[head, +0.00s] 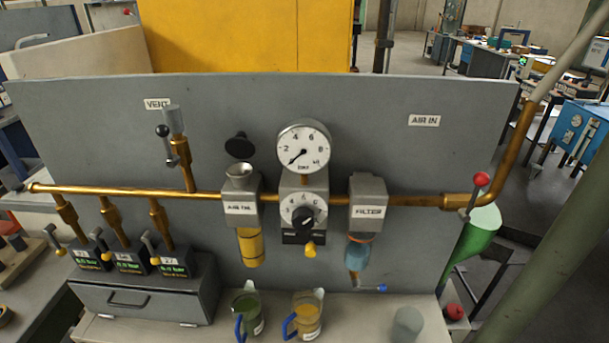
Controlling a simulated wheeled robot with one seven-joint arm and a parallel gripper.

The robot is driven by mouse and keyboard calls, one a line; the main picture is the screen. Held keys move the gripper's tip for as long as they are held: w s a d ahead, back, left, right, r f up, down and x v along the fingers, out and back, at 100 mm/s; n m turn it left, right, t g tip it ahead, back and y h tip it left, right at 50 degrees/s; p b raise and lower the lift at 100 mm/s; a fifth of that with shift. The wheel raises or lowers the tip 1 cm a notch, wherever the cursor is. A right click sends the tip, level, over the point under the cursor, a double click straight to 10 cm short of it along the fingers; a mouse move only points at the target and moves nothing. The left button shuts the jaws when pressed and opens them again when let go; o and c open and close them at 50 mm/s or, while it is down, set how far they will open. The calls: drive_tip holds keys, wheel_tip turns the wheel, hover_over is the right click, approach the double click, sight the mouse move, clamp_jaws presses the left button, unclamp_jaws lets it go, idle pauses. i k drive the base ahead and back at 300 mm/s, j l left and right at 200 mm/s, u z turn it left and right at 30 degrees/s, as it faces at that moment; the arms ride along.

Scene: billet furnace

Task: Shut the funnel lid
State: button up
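The black funnel lid (239,146) stands raised above and behind the grey funnel (242,170). The funnel's mouth is uncovered, so the lid is open. The funnel sits on top of a grey labelled unit (240,209) on the brass air line, with a yellow bowl (250,246) hanging below it. My gripper is not in view.
A round pressure gauge (303,147) and regulator knob (303,217) are right of the funnel, then the filter (367,204). A vent valve (172,143) rises to the left. A green jug (248,312) and an amber jug (306,315) stand on the bench below.

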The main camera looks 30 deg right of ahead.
sight(239, 147)
drive_tip(key=k+l+u, duration=0.1)
drive_tip(key=u, duration=0.25)
drive_tip(key=k+l+u, duration=0.1)
drive_tip(key=u, duration=0.25)
drive_tip(key=k+l+u, duration=0.1)
drive_tip(key=u, duration=0.25)
